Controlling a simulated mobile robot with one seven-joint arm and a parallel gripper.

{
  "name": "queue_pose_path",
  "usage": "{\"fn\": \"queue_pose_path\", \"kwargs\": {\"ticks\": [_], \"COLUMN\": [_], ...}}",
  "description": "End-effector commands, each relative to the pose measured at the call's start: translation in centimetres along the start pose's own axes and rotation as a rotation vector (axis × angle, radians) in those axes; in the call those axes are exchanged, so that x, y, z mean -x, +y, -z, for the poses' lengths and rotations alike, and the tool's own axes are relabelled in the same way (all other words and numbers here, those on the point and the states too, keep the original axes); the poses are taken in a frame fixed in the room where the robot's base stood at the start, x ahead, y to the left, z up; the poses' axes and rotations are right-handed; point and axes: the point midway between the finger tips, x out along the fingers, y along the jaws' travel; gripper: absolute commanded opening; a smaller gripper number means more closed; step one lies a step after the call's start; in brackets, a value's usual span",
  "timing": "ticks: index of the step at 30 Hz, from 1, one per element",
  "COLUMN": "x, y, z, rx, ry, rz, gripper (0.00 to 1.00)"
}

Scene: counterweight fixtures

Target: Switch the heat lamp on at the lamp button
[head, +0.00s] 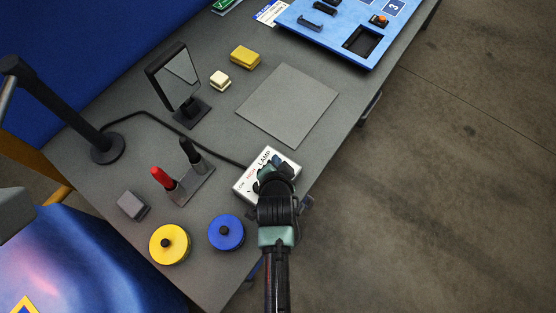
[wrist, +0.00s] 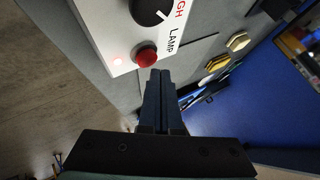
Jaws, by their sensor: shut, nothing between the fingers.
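The lamp box (head: 252,178) is a white control box marked LAMP near the table's right edge, partly hidden behind my gripper (head: 268,171). In the wrist view the box (wrist: 100,28) shows a black knob (wrist: 150,10), a red button (wrist: 146,56) and a small pinkish glowing spot (wrist: 117,61). My gripper's fingers (wrist: 158,72) are shut and empty. Their tips overlap the button's lower edge in the picture; I cannot tell whether they touch it. The black lamp stand (head: 107,148) is at the left, and a cable runs from it to the box.
A blue weight (head: 226,232) and a yellow weight (head: 169,244) stand left of my gripper. A holder with a red and a black upright handle (head: 187,182) is close by. A grey mat (head: 288,105) lies beyond the box. A blue tray (head: 330,40) is farther back.

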Motion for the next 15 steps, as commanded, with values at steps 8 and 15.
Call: {"fn": "queue_pose_path", "kwargs": {"ticks": [8, 15], "x": [0.4, 2.1], "y": [-0.3, -1.5], "z": [0.3, 1.5], "rx": [0.0, 0.0], "ry": [0.001, 0.001], "rz": [0.001, 0.001], "gripper": [0.0, 0.0]}}
